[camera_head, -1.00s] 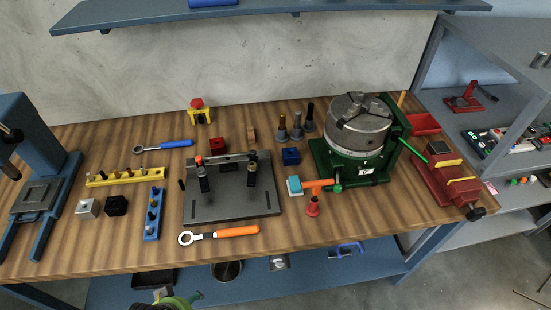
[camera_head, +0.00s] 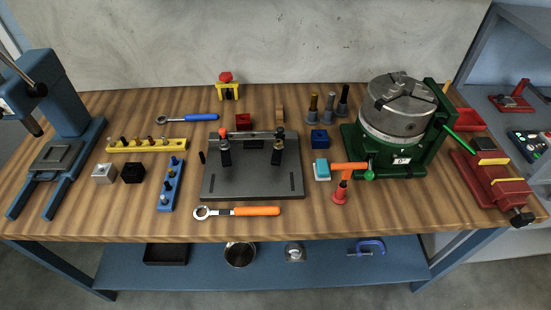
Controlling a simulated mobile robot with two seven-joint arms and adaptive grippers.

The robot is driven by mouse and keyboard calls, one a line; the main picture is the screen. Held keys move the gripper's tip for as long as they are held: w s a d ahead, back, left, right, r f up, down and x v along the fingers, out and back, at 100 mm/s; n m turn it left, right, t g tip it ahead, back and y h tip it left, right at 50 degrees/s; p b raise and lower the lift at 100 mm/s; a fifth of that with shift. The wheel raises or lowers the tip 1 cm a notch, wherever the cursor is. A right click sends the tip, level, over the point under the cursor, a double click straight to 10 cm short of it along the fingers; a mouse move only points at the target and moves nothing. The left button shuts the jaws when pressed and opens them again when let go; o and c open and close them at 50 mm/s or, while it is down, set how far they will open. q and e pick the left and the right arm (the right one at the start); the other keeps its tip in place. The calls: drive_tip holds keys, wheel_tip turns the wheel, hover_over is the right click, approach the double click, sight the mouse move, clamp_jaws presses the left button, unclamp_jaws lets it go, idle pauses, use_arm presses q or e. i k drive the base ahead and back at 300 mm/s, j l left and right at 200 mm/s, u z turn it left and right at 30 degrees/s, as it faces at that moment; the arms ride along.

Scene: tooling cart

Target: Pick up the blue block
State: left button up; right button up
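The blue block (camera_head: 319,139) sits on the wooden workbench (camera_head: 330,210), right of the dark fixture plate and left of the green-based chuck. It is small and dark blue, with a raised part on top. Nothing covers it in the head view. Neither of my grippers shows in the head view now.
A fixture plate (camera_head: 253,182) with clamps stands left of the block. A chuck on a green base (camera_head: 397,120) stands right.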

sight(318, 142)
drive_tip(key=j+z, duration=0.2)
drive_tip(key=z, duration=0.3)
drive_tip(key=j+z, duration=0.2)
drive_tip(key=z, duration=0.25)
drive_tip(key=k+j+z, duration=0.15)
drive_tip(key=z, duration=0.35)
